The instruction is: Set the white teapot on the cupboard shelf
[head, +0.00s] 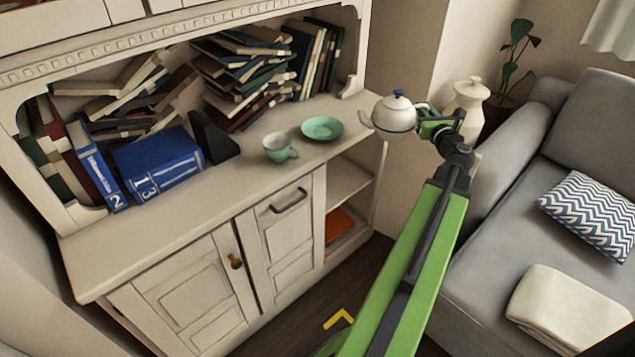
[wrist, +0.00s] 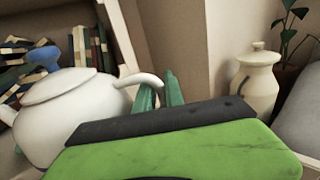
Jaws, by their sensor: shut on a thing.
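The white teapot (head: 393,116) with a blue knob on its lid is held up in the air, roughly upright, by the right end of the cupboard. My gripper (head: 428,122) is shut on the teapot at its right side in the head view. In the wrist view the teapot (wrist: 66,108) fills the left, and the green fingers (wrist: 160,92) meet its curved white handle or spout; which one I cannot tell. The cupboard (head: 190,210) is off-white, with a worktop, a book niche above and open shelves (head: 348,182) at its right end.
On the worktop stand a green cup (head: 280,148), a green saucer (head: 322,128) and blue binders (head: 158,164). Piled books fill the niche. An orange thing (head: 339,224) lies on a lower shelf. A cream jar (head: 468,106) and a grey sofa (head: 530,215) are to the right.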

